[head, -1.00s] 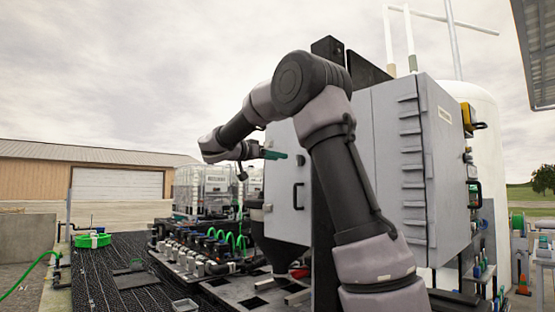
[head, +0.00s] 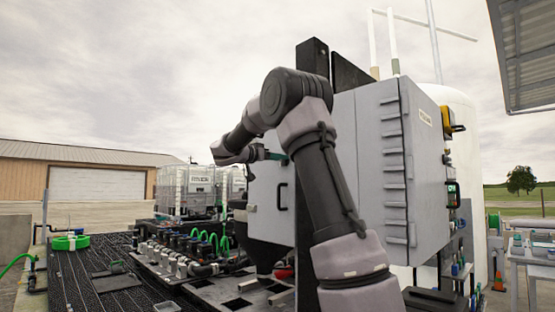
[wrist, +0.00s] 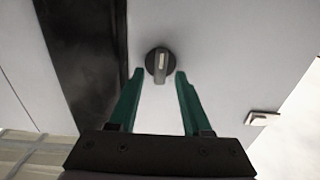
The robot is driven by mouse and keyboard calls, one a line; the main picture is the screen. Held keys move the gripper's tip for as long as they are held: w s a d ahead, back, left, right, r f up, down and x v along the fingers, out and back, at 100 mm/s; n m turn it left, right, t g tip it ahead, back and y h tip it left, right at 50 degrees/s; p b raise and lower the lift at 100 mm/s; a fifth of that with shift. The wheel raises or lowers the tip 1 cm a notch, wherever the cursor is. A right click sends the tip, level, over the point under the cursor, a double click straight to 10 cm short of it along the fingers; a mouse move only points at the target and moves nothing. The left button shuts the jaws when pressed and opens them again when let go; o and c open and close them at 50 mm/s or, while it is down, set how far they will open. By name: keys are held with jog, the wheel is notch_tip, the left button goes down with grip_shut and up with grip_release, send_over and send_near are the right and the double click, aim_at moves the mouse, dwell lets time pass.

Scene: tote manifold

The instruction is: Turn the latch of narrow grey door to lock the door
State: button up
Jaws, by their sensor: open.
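The latch (wrist: 160,64) is a round black knob with a grey grip and a pale stripe, roughly upright in the wrist view. It sits on a pale grey door face (wrist: 225,55). My gripper (wrist: 159,75) is open, its two green fingers pointing at the door with one tip on each side just below the knob. I cannot tell whether they touch the knob. In the head view, the narrow grey door (head: 265,203) with a black handle (head: 282,196) is left of my arm. My gripper (head: 274,155) is in front of its upper part; the latch cannot be made out there.
A large grey cabinet (head: 425,170) with louvred vents stands right of my arm. A dark strip (wrist: 82,60) runs left of the knob, and a small metal catch (wrist: 262,118) is at right. Pipes and valves (head: 190,245) lie low at left.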

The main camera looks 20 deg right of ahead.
jog(key=shift+c, duration=0.3)
grip_shut()
jog(key=shift+n, duration=0.4)
jog(key=shift+w+a+f+n, duration=0.1)
jog(key=shift+w+f+n, duration=0.1)
jog(key=shift+n, duration=2.65)
jog(key=shift+w+a+f+n, duration=0.1)
jog(key=shift+w+f+n, duration=0.05)
jog(key=shift+n, duration=2.75)
jog(key=shift+w+a+f+n, duration=0.1)
jog(key=shift+w+f+n, duration=0.1)
jog(key=shift+n, duration=2.65)
